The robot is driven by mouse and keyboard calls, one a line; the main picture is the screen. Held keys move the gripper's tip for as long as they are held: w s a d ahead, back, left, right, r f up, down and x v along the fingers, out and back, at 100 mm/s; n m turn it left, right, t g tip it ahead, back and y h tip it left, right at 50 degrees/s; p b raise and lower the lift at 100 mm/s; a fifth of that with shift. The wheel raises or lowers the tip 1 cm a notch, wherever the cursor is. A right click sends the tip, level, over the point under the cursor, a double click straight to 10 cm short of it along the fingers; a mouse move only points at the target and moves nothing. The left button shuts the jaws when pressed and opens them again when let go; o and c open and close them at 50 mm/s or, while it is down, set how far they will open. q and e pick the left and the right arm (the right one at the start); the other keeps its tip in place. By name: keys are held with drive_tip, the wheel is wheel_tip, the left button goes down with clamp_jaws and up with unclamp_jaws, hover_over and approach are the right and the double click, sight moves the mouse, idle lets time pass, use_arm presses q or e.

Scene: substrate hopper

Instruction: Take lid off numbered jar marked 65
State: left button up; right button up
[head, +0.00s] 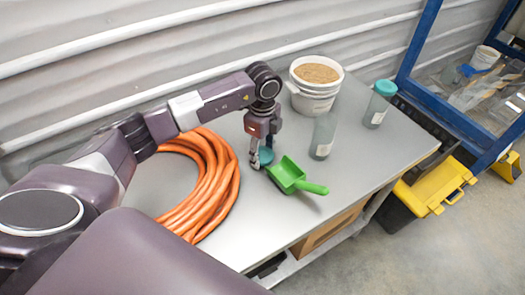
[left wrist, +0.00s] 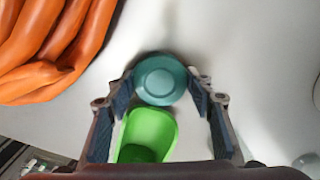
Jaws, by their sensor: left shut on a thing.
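My left gripper (head: 259,161) is over the table, shut on a round teal lid (head: 266,156). In the left wrist view the lid (left wrist: 160,78) sits between the fingertips (left wrist: 160,88). I cannot tell whether it touches the tabletop. A clear jar (head: 322,138) with a white label stands upright without a lid, to the right of the gripper. A second clear jar (head: 377,108) stands farther right with its teal lid (head: 385,88) on. The numbers on the labels are too small to read. My right gripper is not in view.
A green scoop (head: 289,176) lies just right of the gripper. An orange hose coil (head: 205,185) covers the table's left side. A white bucket (head: 313,98) of brown grains stands at the back. The grey table (head: 235,245) has free room at the front.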

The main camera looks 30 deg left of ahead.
sight(263, 154)
use_arm(q)
drive_tip(key=shift+f, duration=0.2)
drive_tip(key=o, duration=1.3)
drive_tip(key=shift+r, duration=0.1)
drive_tip(key=shift+r, duration=0.45)
wheel_tip(263, 154, up, 11)
drive_tip(key=b, duration=0.3)
drive_tip(key=shift+r+b, duration=0.2)
drive_tip(key=shift+b, duration=0.15)
